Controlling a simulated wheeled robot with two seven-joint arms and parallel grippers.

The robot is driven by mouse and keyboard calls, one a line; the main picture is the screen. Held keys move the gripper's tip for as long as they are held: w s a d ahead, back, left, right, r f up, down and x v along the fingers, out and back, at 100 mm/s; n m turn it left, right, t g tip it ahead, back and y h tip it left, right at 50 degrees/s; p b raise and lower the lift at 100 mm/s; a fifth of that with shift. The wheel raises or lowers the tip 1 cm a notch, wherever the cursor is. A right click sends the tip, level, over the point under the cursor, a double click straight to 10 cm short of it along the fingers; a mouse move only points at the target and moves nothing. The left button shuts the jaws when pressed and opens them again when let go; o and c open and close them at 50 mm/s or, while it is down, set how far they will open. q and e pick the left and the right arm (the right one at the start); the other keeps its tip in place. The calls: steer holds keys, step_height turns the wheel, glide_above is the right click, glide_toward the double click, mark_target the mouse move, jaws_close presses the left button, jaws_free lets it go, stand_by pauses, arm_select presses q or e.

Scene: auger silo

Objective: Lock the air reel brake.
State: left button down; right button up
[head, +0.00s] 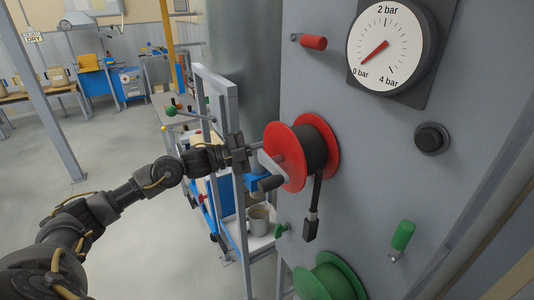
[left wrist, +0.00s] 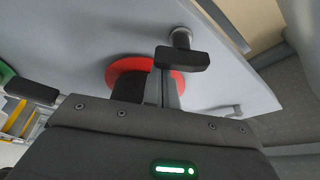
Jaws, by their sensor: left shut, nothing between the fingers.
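A red reel (head: 286,156) wound with black hose sits on the grey panel. It has a metal crank with a dark grip (head: 269,183). A red-handled lever (head: 313,42) sticks out of the panel above the reel. A green reel (head: 325,282) is lower down, with a green-handled lever (head: 403,236) at its upper right. I cannot tell from labels which reel is the air reel. My left gripper (head: 250,155) is shut and empty beside the red reel's left face; contact is unclear. The left wrist view shows part of the red reel (left wrist: 128,67) beyond the fingers.
A pressure gauge (head: 387,45) near 0 bar and a black knob (head: 431,138) are on the panel. A grey metal frame (head: 226,90) and a shelf with a mug (head: 258,219) stand close left of the panel. Open floor (head: 130,150) lies further left.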

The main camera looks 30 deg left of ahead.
arm_select(q)
steer(key=m, duration=0.1)
steer(key=m+g+b, duration=0.1)
steer(key=m+b, duration=0.1)
steer(key=shift+w+a+f+m+y, duration=0.15)
steer(key=shift+a+f+m+y, duration=0.15)
steer(key=shift+f+m, duration=0.1)
steer(key=shift+b, duration=0.3)
arm_select(e)
step_height(320, 180, down, 3)
steer(key=shift+f, duration=0.15)
arm_select(q)
steer(key=shift+r, duration=0.1)
arm_select(e)
steer(key=shift+f, duration=0.1)
arm_select(q)
steer(key=shift+a, duration=0.1)
